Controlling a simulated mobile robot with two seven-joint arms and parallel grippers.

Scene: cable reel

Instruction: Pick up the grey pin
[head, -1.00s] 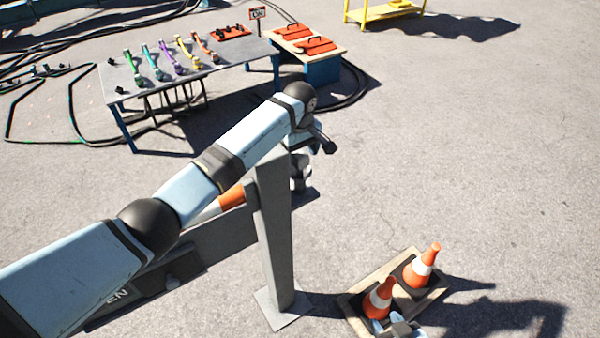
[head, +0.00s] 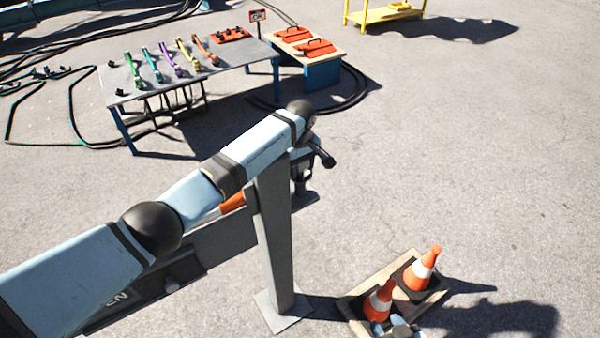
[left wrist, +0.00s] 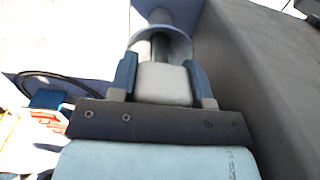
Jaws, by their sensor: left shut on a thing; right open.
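In the left wrist view, my left gripper (left wrist: 161,68) is shut, its two fingers on either side of the grey pin (left wrist: 160,45). The pin's round, ring-like end and grey shaft show beyond the fingertips; the rest of it is hidden. In the head view, my left gripper (head: 301,184) is small and dark beside the grey post, partly covered by the post and my wrist, and the pin cannot be made out. My right gripper (head: 402,328) shows only in part at the bottom edge, by the cones, and is open.
The grey post (head: 274,250) stands upright beside my left arm. Two orange cones (head: 423,267) stand on a wooden pallet (head: 353,307) at the lower right. A table (head: 115,80) with coloured tools is behind. Open pavement lies to the right.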

